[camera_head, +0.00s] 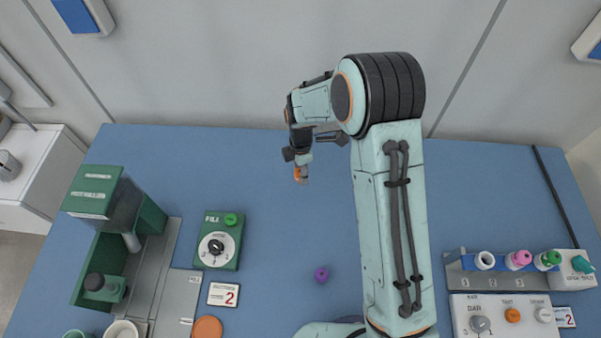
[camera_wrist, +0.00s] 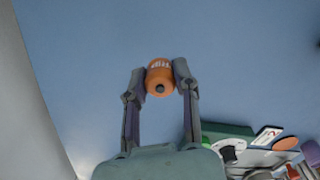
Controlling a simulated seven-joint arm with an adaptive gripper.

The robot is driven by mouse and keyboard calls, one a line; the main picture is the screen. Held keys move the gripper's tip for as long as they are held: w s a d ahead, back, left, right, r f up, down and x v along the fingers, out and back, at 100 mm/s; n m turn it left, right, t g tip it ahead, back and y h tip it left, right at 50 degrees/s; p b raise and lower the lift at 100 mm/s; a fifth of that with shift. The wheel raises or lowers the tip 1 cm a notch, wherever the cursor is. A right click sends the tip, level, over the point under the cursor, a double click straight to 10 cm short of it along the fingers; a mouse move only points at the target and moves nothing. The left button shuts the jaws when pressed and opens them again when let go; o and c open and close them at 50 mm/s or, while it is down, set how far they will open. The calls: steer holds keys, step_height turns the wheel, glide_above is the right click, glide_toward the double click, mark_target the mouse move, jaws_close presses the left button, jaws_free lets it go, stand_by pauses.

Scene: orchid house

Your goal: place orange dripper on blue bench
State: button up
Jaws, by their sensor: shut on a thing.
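The orange dripper (camera_head: 299,173) is at the tip of my gripper (camera_head: 302,158) in the head view, over the far middle of the blue bench (camera_head: 300,225). In the wrist view, the orange dripper (camera_wrist: 160,77) is between the two fingertips of my gripper (camera_wrist: 160,80), which is shut on it. Its dark round end shows toward the camera. Bare blue bench (camera_wrist: 95,75) lies behind it. I cannot tell whether the dripper touches the bench or hangs above it.
A green FILL box (camera_head: 220,240), a green machine (camera_head: 110,225) and an orange disc (camera_head: 207,328) stand at the left. A purple piece (camera_head: 321,274) lies near the front middle. A rack (camera_head: 515,262) with several coloured pieces and a control box (camera_head: 505,315) are at the right.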

steer(key=shift+w+a+f, duration=0.1)
steer(key=shift+w+f, duration=0.05)
steer(key=shift+f, duration=0.8)
steer(key=shift+w+f, duration=0.1)
steer(key=shift+f, duration=0.8)
steer(key=o, duration=0.8)
steer(key=shift+f, duration=0.1)
steer(key=shift+o, duration=0.2)
